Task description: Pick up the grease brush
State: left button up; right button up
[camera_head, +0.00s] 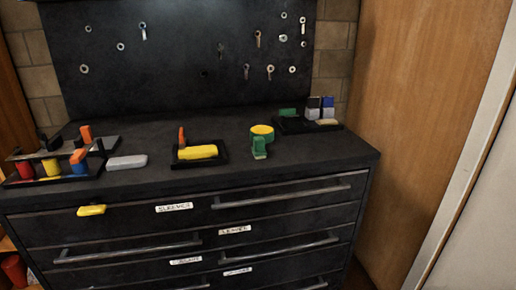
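No item is clearly recognisable as the grease brush at this size. A small black tray (225,159) at the middle of the dark cabinet top holds a yellow block-like piece (198,152) and an upright orange piece (182,137). To its right stand a green piece (259,148) and a round yellow-topped piece (262,131), close together. A larger dark tray at the left holds red (25,170), yellow (50,167) and blue (79,168) pieces, with orange pieces (86,134) near them. Neither of my grippers is in view.
A grey block (127,162) lies between the trays. A back-right tray (337,127) holds green, blue and pale items. A pegboard (185,60) with hanging hardware stands behind. Drawers with handles (280,196) are below; a yellow piece (91,210) shows at the top drawer. The right front top is clear.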

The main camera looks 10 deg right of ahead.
aim_at(259, 150)
jog(key=z, duration=1.75)
jog(key=i, duration=1.15)
jog(key=u, duration=1.2)
